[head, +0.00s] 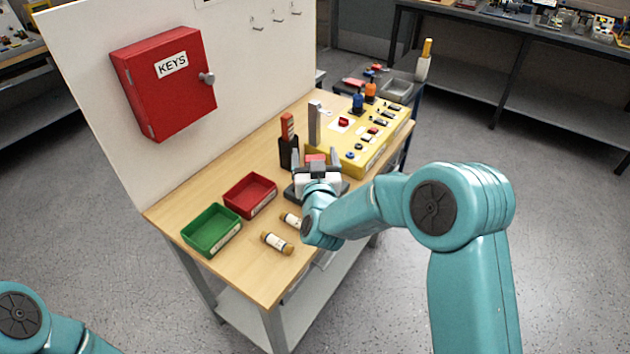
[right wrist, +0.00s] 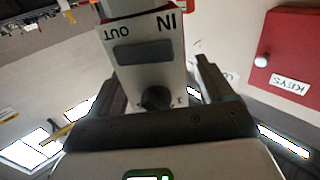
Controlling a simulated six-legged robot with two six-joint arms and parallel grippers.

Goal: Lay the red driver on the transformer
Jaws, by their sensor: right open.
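In the head view my right gripper (head: 316,159) is open above the middle of the workbench, with a small red thing between its fingers. In the right wrist view a pale block (right wrist: 147,65) marked IN and OUT, with a dark window and a black knob, shows between the open fingers. It may be the transformer; I cannot tell whether the fingers touch it. A red-topped tool (head: 287,127) stands upright in a black holder (head: 288,154), just left of the gripper. I cannot tell surely whether it is the red driver. My left gripper is out of view.
A green tray (head: 188,236), a red tray (head: 232,204) and two tan-ended cylinders (head: 277,243) lie at the front left. A yellow panel (head: 347,164) with switches stands beyond the gripper. A red KEYS box (head: 178,105) hangs on the white board. The near bench corner is clear.

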